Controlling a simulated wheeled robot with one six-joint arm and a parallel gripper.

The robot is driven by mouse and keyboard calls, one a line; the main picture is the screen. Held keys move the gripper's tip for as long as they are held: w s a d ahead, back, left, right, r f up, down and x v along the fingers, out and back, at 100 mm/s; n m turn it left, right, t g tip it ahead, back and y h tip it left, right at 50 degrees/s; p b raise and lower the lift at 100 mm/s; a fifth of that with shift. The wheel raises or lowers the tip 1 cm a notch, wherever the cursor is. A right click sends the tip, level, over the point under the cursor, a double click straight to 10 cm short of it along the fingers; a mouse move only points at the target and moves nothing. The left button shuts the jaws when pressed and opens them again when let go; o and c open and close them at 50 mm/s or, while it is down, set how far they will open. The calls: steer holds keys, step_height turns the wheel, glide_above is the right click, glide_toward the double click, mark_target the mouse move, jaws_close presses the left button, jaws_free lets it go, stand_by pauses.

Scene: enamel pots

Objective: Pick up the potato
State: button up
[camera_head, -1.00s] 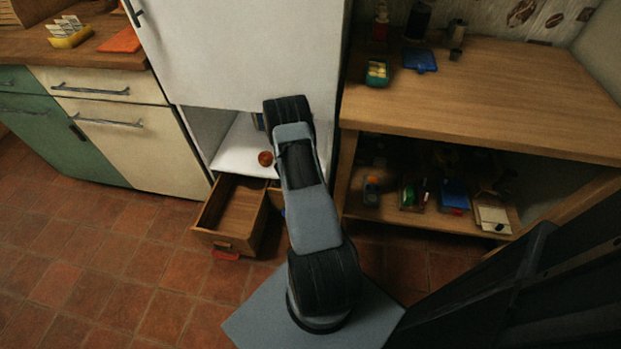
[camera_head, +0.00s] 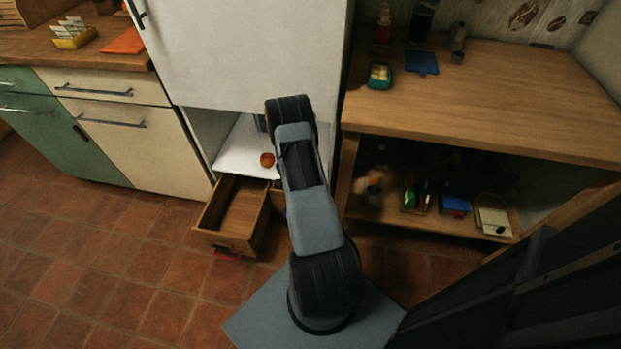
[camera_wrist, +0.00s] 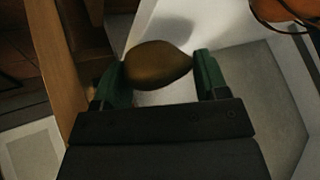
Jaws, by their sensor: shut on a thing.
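The potato (camera_wrist: 157,66) is a brown oval thing in the upper middle of the wrist view. My gripper (camera_wrist: 158,75) has its two green fingers on either side of it, touching both ends, and is shut on it. A white surface with a soft shadow lies behind the potato. In the head view my arm hides the gripper and the potato.
A reddish round thing (camera_head: 267,159) sits on the white shelf (camera_head: 238,152) in the cabinet's low opening. An open wooden drawer (camera_head: 233,215) juts out below. A wooden worktop (camera_head: 480,105) stands at right, with several items on its lower shelf.

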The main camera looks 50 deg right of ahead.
step_height(320, 180, up, 3)
steer(key=shift+p, duration=0.65)
steer(key=s+a+r+p, duration=0.3)
steer(key=s+a+r, duration=0.4)
steer(key=a+r, duration=0.3)
steer(key=w+a+f+b, duration=0.4)
steer(key=w+a+f, duration=0.1)
steer(key=w, duration=0.4)
steer(key=w+a+f+b, duration=0.3)
steer(key=w+a+f, duration=0.3)
steer(key=w, duration=0.3)
steer(key=w+a+f+b, duration=0.4)
steer(key=w+a+f, duration=0.2)
steer(key=w, duration=0.3)
steer(key=shift+a+b, duration=0.35)
steer(key=shift+a, duration=0.05)
steer(key=shift+w, duration=0.1)
steer(key=shift+d, duration=0.3)
